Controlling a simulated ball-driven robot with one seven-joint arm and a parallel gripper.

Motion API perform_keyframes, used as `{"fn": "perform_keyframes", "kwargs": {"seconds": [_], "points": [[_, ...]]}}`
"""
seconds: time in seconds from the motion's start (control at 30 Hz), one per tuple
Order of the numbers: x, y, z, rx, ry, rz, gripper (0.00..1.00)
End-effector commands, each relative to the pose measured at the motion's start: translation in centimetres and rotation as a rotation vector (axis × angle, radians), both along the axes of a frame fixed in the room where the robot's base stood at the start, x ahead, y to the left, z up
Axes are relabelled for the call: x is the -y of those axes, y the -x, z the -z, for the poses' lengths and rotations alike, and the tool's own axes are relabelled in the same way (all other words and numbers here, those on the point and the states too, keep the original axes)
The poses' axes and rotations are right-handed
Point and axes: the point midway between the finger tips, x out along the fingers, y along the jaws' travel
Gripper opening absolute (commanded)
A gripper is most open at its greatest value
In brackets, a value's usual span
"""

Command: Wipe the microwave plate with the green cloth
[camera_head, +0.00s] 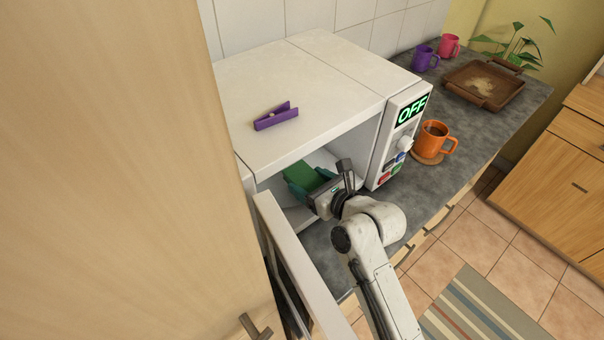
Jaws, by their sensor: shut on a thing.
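The white microwave (300,75) stands on the counter with its door (300,265) swung open toward me, and its display reads OFF. My gripper (310,187) reaches into the open cavity and is shut on the green cloth (300,176). The cloth is partly covered by the gripper fingers and the microwave roof. I cannot make out the microwave plate clearly; the cavity floor is mostly hidden by my arm, the gripper and the door. Whether the cloth touches the plate cannot be told.
A purple clip (276,116) lies on the microwave top. Farther back are a brown tray (510,85), a purple mug (423,58), a pink mug (448,46) and a plant (515,45). A wooden cabinet (120,150) blocks the left.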

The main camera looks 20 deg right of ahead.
Motion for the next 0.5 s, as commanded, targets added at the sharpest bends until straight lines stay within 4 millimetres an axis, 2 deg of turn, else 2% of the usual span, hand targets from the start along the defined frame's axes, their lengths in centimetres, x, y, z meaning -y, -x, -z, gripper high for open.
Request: {"fn": "perform_keyframes", "kwargs": {"seconds": [0.5], "points": [[1.7,5.4,0.0,0.000,0.000,-0.001,0.48]]}}
